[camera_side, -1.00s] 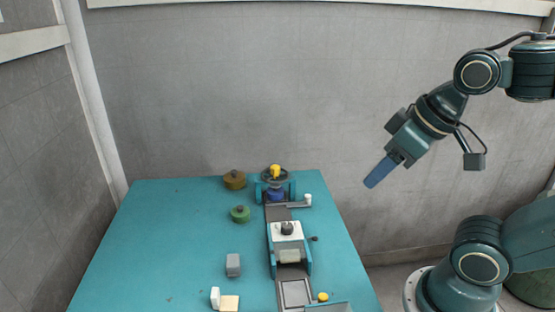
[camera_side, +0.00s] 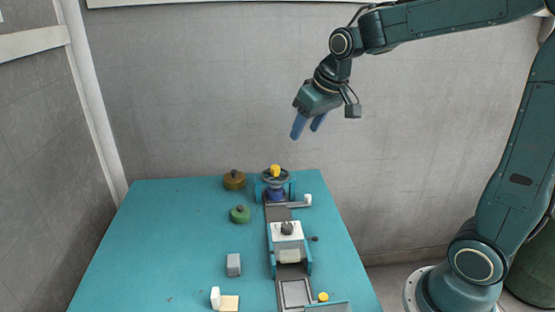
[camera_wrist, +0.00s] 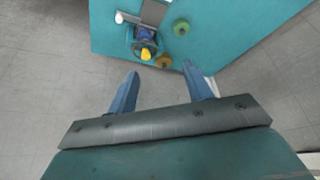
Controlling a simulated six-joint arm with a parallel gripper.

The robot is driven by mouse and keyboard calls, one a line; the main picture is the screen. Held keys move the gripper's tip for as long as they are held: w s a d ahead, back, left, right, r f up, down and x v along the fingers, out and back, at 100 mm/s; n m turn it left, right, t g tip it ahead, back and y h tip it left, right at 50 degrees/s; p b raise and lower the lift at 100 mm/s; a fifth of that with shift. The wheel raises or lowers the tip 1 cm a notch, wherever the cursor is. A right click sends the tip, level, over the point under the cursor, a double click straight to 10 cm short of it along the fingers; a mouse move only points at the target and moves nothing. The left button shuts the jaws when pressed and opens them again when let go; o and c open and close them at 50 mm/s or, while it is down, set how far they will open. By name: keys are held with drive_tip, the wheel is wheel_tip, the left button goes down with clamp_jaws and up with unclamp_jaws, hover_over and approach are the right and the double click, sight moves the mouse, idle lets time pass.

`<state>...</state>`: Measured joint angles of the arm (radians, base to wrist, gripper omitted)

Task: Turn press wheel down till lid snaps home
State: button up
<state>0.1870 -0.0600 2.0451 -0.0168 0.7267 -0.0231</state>
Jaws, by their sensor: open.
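The press wheel (camera_side: 275,177) stands at the far end of the table, a dark wheel with a yellow knob (camera_side: 275,170) on top, set in a teal frame. Under it sits a blue part (camera_side: 276,193); whether this is the lid or a can I cannot tell. The wheel also shows in the wrist view (camera_wrist: 145,48), seen from above. My gripper (camera_side: 308,128) is open and empty, its two blue fingers pointing down. It hangs in the air above and to the right of the wheel, well apart from it.
A brown round tin (camera_side: 234,180) and a green round tin (camera_side: 240,214) stand left of the track. A grey block (camera_side: 233,265) and a white piece (camera_side: 215,298) lie nearer. A white-topped station (camera_side: 287,232) stands mid-track. The table's left side (camera_side: 165,240) is clear.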

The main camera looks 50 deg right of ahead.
drive_tip(key=m, duration=0.1)
approach(275, 167)
drive_tip(key=w+v, duration=0.1)
drive_tip(key=v, duration=0.4)
drive_tip(key=shift+s+a+g, duration=0.1)
drive_tip(key=shift+a+g, duration=0.05)
drive_tip(key=shift+g, duration=0.15)
drive_tip(key=shift+f, duration=0.1)
drive_tip(key=x, duration=1.3)
drive_tip(key=shift+d+f, duration=0.2)
drive_tip(key=shift+f, duration=0.05)
